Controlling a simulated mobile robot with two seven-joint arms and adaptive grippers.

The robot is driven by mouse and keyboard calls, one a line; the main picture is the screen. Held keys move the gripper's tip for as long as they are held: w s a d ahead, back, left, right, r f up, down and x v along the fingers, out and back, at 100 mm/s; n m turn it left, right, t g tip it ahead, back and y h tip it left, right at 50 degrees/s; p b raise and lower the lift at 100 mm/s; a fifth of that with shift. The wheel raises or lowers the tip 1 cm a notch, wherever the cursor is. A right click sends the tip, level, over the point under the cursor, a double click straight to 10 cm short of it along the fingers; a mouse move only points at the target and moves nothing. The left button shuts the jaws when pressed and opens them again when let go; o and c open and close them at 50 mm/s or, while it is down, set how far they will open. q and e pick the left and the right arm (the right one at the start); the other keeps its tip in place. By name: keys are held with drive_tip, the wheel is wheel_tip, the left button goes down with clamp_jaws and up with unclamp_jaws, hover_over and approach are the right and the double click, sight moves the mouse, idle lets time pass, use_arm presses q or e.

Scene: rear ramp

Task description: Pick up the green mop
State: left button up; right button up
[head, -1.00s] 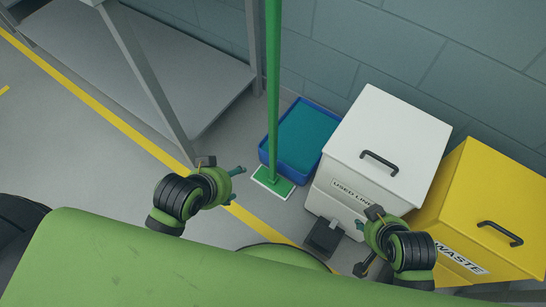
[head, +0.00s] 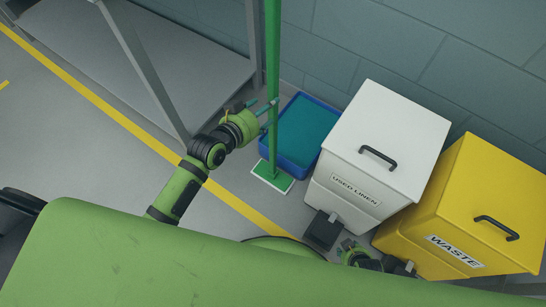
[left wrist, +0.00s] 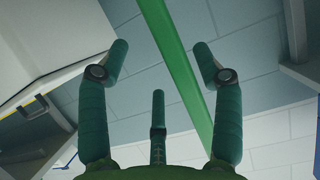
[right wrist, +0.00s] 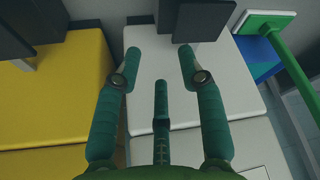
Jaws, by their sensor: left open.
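The green mop (head: 273,75) stands upright, its flat green-and-white head (head: 272,178) on the floor in front of a blue tray. My left gripper (head: 272,112) is open with its fingers at the mop's handle. In the left wrist view the handle (left wrist: 178,60) runs diagonally through the gap between the spread fingers (left wrist: 159,48), without a grip on it. My right gripper (right wrist: 159,52) is open and empty, low beside the white bin; it is partly hidden in the head view. The mop (right wrist: 265,24) also shows at the right wrist view's upper right.
The blue tray (head: 322,112) lies against the wall behind the mop. A white used-linen bin (head: 380,140) and a yellow waste bin (head: 480,200) stand to the right, with a black pedal (head: 323,230) in front. A grey metal-framed rack (head: 175,60) stands left of the mop.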

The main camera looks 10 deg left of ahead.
use_arm(q)
drive_tip(key=b+x, duration=0.1)
drive_tip(key=x, duration=0.5)
drive_tip(key=shift+w+f+b, duration=0.2)
drive_tip(key=shift+w+b, duration=0.05)
drive_tip(key=shift+b, duration=0.1)
drive_tip(key=shift+a, duration=0.1)
clamp_jaws()
drive_tip(key=shift+w+r, duration=0.1)
drive_tip(key=shift+r, duration=0.15)
